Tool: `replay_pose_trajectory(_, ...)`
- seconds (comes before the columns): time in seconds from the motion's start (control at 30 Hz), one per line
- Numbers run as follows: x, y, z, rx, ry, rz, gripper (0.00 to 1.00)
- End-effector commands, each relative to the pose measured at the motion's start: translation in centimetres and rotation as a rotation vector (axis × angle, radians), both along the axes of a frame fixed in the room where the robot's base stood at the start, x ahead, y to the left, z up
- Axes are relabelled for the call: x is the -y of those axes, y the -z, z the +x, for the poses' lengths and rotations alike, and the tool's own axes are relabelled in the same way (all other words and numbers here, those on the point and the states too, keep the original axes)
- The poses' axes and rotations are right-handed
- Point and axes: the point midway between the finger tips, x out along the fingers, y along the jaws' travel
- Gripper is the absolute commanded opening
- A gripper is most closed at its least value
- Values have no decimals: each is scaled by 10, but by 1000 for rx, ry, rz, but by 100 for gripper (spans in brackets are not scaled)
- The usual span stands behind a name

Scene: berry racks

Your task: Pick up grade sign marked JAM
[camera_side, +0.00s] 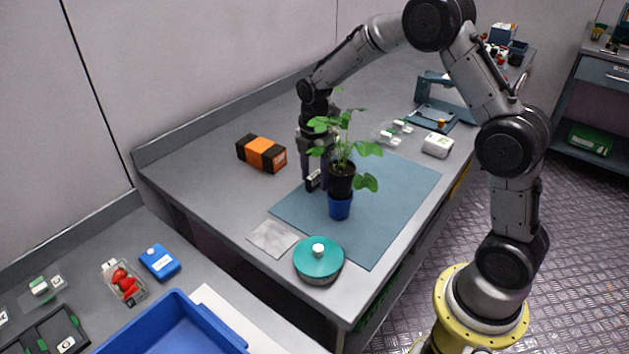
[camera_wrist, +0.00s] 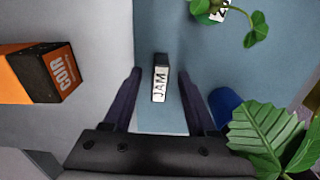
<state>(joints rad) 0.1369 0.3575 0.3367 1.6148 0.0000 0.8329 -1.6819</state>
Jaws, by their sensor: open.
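The grade sign marked JAM (camera_wrist: 160,83), a small black block with a white label, lies between my finger tips in the wrist view. In the side view the sign (camera_side: 313,181) shows as a small dark and white piece at the far left edge of the blue mat (camera_side: 405,192). My gripper (camera_side: 316,178) points down over it, partly hidden by the plant. In the wrist view my gripper (camera_wrist: 159,76) is open, with a finger on each side of the sign and a gap on both sides. Whether the finger tips are level with the sign is unclear.
A potted plant (camera_side: 341,181) in a blue pot stands close to the right of my gripper, its leaves near the fingers. An orange and black COIR block (camera_side: 262,154) lies to the left. A teal-lidded round container (camera_side: 318,262) stands at the front.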

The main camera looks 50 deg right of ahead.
Motion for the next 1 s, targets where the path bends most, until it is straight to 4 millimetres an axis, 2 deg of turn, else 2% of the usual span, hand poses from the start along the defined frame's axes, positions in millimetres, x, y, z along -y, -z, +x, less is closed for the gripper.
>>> replay_pose_trajectory(0.17, 0, 0, 0, 0, 0, 0, 57)
replay_pose_trajectory(0.4, 0, 0, 0, 0, 0, 0, 14)
replay_pose_trajectory(0.5, 0, 0, 0, 0, 0, 0, 0)
replay_pose_trajectory(0.87, 0, -1, 0, 1, 0, 0, 0)
replay_pose_trajectory(1.0, 0, -10, 1, 4, 0, 0, 0)
